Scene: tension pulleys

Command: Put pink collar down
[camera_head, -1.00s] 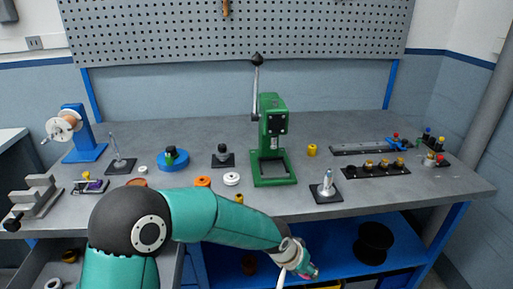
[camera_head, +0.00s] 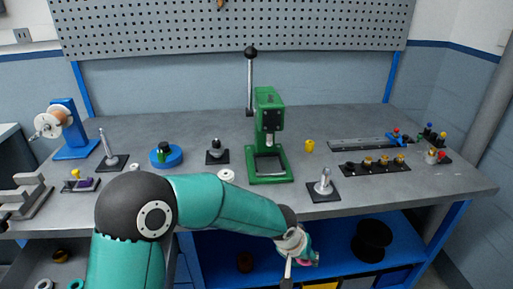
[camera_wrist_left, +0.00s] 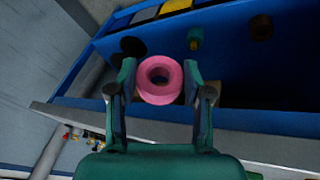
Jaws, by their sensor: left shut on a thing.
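The pink collar (camera_wrist_left: 160,80) is a thick ring held between the two fingers of my left gripper (camera_wrist_left: 158,88) in the left wrist view. Its round hole faces the camera. In the head view, my left gripper (camera_head: 303,256) is low, in front of the bench's front edge and before the blue lower shelf. The collar is held clear of the bench top. My right gripper is not in view.
The grey bench top (camera_head: 410,195) carries a green press (camera_head: 268,140), a metal post on a black base (camera_head: 324,188), a yellow collar (camera_head: 310,146) and a row of small pegs (camera_head: 375,164). A black spool (camera_head: 372,241) stands on the lower shelf. My left arm hides part of the bench front.

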